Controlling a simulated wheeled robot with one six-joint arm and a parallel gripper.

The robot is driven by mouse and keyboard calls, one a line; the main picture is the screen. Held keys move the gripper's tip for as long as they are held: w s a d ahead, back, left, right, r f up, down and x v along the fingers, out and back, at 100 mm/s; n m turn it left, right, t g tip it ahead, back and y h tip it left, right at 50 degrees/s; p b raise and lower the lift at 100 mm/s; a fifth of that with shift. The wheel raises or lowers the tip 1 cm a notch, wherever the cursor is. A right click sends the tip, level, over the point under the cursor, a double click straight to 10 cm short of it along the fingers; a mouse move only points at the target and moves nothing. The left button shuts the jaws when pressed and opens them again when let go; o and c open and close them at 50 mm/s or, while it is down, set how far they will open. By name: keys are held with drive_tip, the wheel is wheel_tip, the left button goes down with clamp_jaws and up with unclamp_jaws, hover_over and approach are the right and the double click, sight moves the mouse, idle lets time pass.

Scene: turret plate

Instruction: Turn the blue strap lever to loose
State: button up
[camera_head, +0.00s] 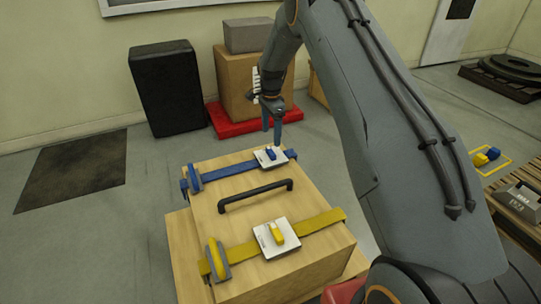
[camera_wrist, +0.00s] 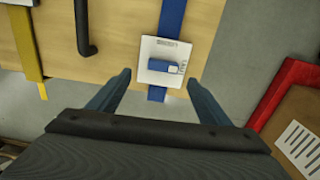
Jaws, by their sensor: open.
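The blue strap (camera_head: 225,172) runs across the far side of a wooden crate (camera_head: 190,215). Its lever plate (camera_head: 261,159) is white with a small blue lever (camera_head: 270,154). In the wrist view the blue lever (camera_wrist: 162,66) lies crosswise to the blue strap (camera_wrist: 172,18), with a pale tip at its right end. My gripper (camera_head: 271,132) is above the far edge of the crate, close to the lever plate. In the wrist view my gripper (camera_wrist: 160,78) is open, its two fingers apart on either side of the plate, holding nothing.
A yellow strap (camera_head: 300,228) with a yellow lever (camera_head: 276,233) crosses the crate's near side. A black handle (camera_head: 255,194) stands up between the straps. Behind the crate are a red pallet (camera_head: 225,122), a cardboard box (camera_head: 238,85) and a black case (camera_head: 167,85).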

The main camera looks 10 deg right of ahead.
sight(271, 151)
drive_tip(key=shift+w+f, duration=0.2)
drive_tip(key=shift+f, duration=0.25)
drive_tip(key=shift+w+f, duration=0.2)
drive_tip(key=shift+f, duration=0.25)
drive_tip(key=shift+f+b, duration=0.55)
drive_tip(key=shift+f, duration=2.9)
drive_tip(key=c, duration=1)
drive_tip(key=shift+c, duration=0.2)
